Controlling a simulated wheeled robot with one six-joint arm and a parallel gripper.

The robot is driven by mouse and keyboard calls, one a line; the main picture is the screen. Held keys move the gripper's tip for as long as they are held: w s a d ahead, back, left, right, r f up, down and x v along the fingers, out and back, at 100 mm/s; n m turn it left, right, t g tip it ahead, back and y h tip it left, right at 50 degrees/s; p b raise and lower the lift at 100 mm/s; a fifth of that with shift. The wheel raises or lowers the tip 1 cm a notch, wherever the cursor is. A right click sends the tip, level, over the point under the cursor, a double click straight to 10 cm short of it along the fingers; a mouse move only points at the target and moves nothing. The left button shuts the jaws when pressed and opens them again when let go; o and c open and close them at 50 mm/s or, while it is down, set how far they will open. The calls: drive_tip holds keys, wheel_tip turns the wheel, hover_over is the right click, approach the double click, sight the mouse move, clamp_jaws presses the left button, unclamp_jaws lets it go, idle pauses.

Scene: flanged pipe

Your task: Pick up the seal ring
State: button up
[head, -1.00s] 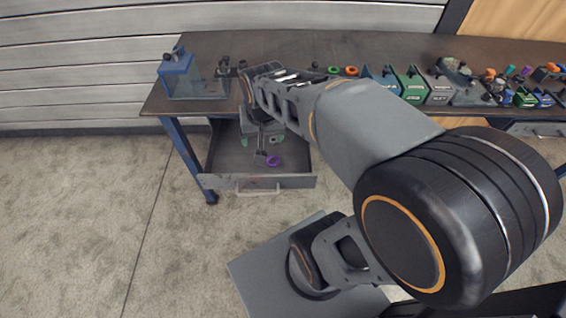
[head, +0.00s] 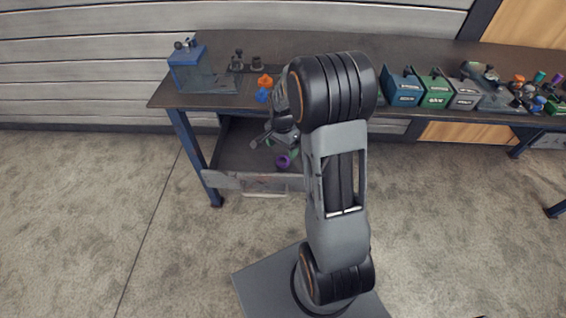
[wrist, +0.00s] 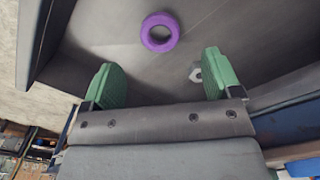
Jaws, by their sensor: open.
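The seal ring is a purple ring (wrist: 160,32) lying flat on the floor of the open drawer (wrist: 110,45). In the head view the purple ring (head: 283,161) shows in the drawer under the workbench. My gripper (wrist: 158,78) is open, with two green finger pads and nothing between them. The ring lies beyond the fingertips in the wrist view, roughly centred between them and apart from both. In the head view my arm partly hides the gripper and the drawer's right part.
A light hex nut (wrist: 196,75) lies on the drawer floor beside the right finger. The drawer front (head: 240,181) stands out from the workbench (head: 225,45). A blue box (head: 187,68), orange and blue parts, and several coloured bins stand on the bench top.

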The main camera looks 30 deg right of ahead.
sight(282, 161)
drive_tip(key=shift+s+f+b, duration=0.1)
drive_tip(key=shift+f+b, duration=0.2)
drive_tip(key=shift+f, duration=3)
drive_tip(key=shift+c, duration=0.4)
drive_tip(key=c, duration=0.9)
